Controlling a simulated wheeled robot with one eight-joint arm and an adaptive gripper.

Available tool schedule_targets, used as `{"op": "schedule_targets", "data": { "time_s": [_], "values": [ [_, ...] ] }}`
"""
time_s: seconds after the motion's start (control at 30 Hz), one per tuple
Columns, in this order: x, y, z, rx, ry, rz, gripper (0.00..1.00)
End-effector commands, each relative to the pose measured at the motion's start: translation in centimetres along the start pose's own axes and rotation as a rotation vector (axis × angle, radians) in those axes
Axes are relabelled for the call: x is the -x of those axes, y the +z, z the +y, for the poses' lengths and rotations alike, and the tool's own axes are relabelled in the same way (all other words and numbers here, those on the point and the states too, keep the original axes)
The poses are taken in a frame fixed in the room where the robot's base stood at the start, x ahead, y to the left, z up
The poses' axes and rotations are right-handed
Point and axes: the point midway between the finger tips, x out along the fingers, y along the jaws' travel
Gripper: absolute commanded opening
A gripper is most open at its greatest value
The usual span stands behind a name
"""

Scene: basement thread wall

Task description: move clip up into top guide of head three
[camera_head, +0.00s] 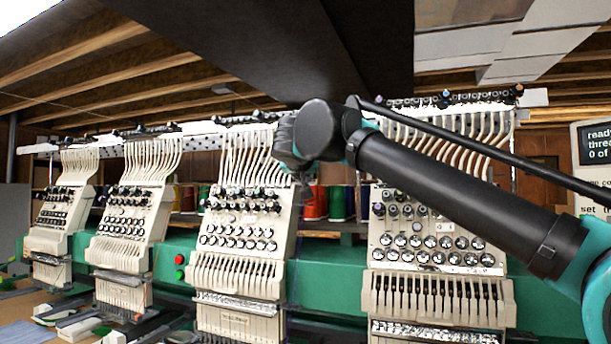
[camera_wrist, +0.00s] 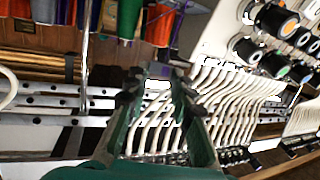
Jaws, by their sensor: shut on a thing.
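In the wrist view my gripper (camera_wrist: 158,88) shows its two green fingers with dark tips closing in on each other. The clip between the tips is too small and blurred to make out clearly. The third head from the left (camera_head: 243,235) has white thread tubes rising to its top guide bar (camera_head: 252,119). In the head view my wrist is beside the upper tubes of this head, and my gripper itself is mostly hidden. In the wrist view white curved tubes (camera_wrist: 232,100) lie behind and right of the fingertips, and a perforated rail (camera_wrist: 60,101) runs behind them.
More heads stand at the left (camera_head: 136,220) and right (camera_head: 440,240). Coloured thread cones (camera_head: 338,203) sit on a shelf behind. A green machine beam (camera_head: 333,262) runs between the heads. A dark duct hangs above. My arm crosses in front of the right head.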

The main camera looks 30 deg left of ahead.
Motion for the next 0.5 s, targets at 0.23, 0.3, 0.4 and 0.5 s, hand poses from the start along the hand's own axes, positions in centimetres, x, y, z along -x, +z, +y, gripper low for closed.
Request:
{"op": "schedule_targets", "data": {
  "time_s": [0.23, 0.3, 0.4, 0.5],
  "values": [
    [-0.3, 1.7, 0.0, 0.000, 0.000, 0.000, 0.13],
    [-0.5, 2.4, 0.0, 0.000, 0.000, 0.000, 0.13],
    [-0.7, 3.2, 0.0, 0.000, 0.000, 0.000, 0.13],
    [-0.8, 4.1, -0.1, 0.000, 0.000, 0.000, 0.13]
  ]
}}
